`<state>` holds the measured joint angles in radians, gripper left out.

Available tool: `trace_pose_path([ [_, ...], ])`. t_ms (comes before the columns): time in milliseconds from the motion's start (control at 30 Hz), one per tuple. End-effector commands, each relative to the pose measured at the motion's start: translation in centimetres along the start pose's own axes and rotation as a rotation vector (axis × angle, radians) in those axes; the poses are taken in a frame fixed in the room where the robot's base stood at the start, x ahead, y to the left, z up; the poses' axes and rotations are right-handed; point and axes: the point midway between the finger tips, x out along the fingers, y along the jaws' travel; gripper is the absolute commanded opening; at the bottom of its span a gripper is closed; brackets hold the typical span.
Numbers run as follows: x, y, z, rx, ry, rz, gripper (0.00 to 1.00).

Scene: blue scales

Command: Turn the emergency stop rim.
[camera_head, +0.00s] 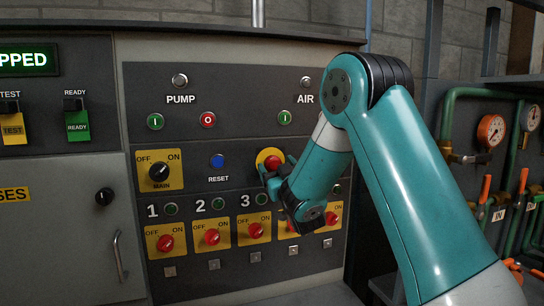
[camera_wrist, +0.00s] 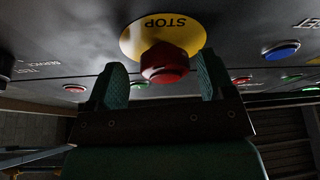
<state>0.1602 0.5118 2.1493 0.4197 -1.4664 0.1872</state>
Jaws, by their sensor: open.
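The emergency stop is a red mushroom button (camera_head: 272,162) on a yellow disc (camera_head: 264,154) on the dark control panel. In the wrist view the red button (camera_wrist: 165,64) stands out from the yellow disc (camera_wrist: 188,27) marked STOP, shown upside down. My gripper (camera_head: 270,177) is at the button in the head view. In the wrist view my gripper (camera_wrist: 161,78) is open, with one green finger on each side of the button. The fingers appear apart from the rim, though the exact gap is hard to judge. My arm hides the panel just right of the button.
A blue RESET button (camera_head: 217,161) is left of the stop. A row of red OFF/ON knobs (camera_head: 212,237) on yellow plates lies below, partly behind my wrist. Green and red buttons (camera_head: 207,120) sit above. Pipes with gauges (camera_head: 491,130) stand at the right.

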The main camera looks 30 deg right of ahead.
Motion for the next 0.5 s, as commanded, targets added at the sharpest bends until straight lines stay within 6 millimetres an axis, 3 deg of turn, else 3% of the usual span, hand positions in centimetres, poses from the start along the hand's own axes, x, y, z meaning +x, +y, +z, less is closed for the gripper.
trace_pose_path([
  [333, 0.22, -0.72, -0.17, 0.005, 0.003, -0.009, 0.76],
  [500, 0.21, -0.68, -0.16, 0.005, 0.002, -0.009, 0.36],
])
